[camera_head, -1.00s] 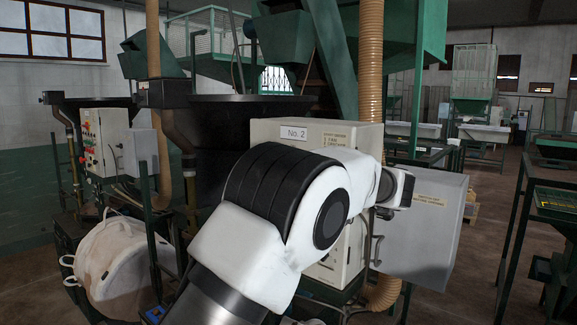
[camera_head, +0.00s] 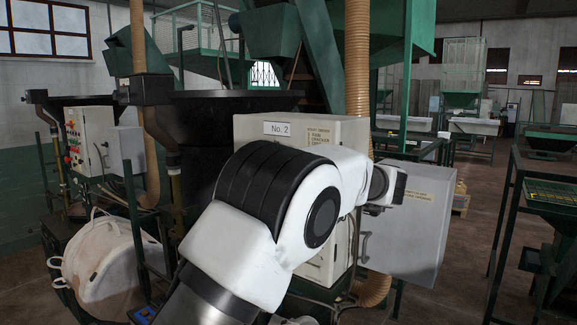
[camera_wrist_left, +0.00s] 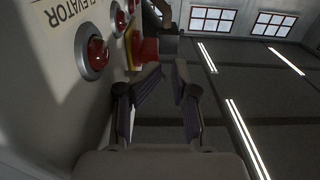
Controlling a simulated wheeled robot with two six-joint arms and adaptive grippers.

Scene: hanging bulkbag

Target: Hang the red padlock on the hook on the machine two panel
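The machine two panel is a pale cabinet marked No. 2 (camera_head: 252,130) in the middle of the head view. My arm crosses in front of it and hides much of its face. I cannot make out a hook on it. The gripper's fingers are hidden in the head view. My right gripper is not in view.
In the left wrist view a panel lettered ELEVATOR (camera_wrist_left: 45,60) with red lamps (camera_wrist_left: 95,53) stands close on the left. In the head view a grey open door (camera_head: 415,225) is right of the cabinet.

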